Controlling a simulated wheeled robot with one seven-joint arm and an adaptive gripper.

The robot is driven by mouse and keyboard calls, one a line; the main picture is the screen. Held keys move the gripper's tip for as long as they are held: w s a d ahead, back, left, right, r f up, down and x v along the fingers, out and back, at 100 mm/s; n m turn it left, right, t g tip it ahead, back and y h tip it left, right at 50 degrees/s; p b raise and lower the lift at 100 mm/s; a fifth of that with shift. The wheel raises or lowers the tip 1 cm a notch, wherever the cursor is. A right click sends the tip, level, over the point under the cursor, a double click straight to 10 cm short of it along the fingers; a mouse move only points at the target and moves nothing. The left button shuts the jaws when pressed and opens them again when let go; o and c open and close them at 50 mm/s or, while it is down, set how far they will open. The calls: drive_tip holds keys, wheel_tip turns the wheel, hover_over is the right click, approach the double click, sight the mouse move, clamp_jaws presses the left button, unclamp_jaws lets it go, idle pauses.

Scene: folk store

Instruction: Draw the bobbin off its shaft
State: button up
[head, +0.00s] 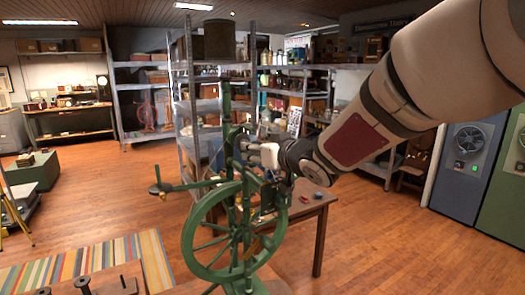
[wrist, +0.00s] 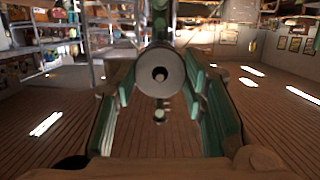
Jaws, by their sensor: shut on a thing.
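The green spinning wheel (head: 196,232) stands in the middle of the head view, with its upright posts behind the big wheel. The bobbin (wrist: 160,73) shows end-on in the wrist view as a pale round disc with a dark hole in its middle. My gripper (wrist: 160,100) has a green-padded finger on each side of the bobbin and is shut on it. In the head view my gripper (head: 268,153) is at the upper part of the spinning wheel, partly hidden among its posts. I cannot tell how far the bobbin sits on its shaft.
A wooden table (head: 312,210) with small red and blue things stands just behind the spinning wheel. Dark upright pegs (head: 83,284) stand at the lower left. A striped rug (head: 95,265) lies on the floor.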

drive_tip(key=shift+s+d, duration=0.1)
drive_tip(key=f+p+v, duration=0.2)
drive_tip(key=p+v, duration=0.2)
drive_tip(key=v, duration=0.8)
drive_tip(key=shift+s+d+f, duration=0.15)
drive_tip(key=shift+s+f, duration=0.05)
drive_tip(key=shift+s, duration=0.1)
idle(1.1)
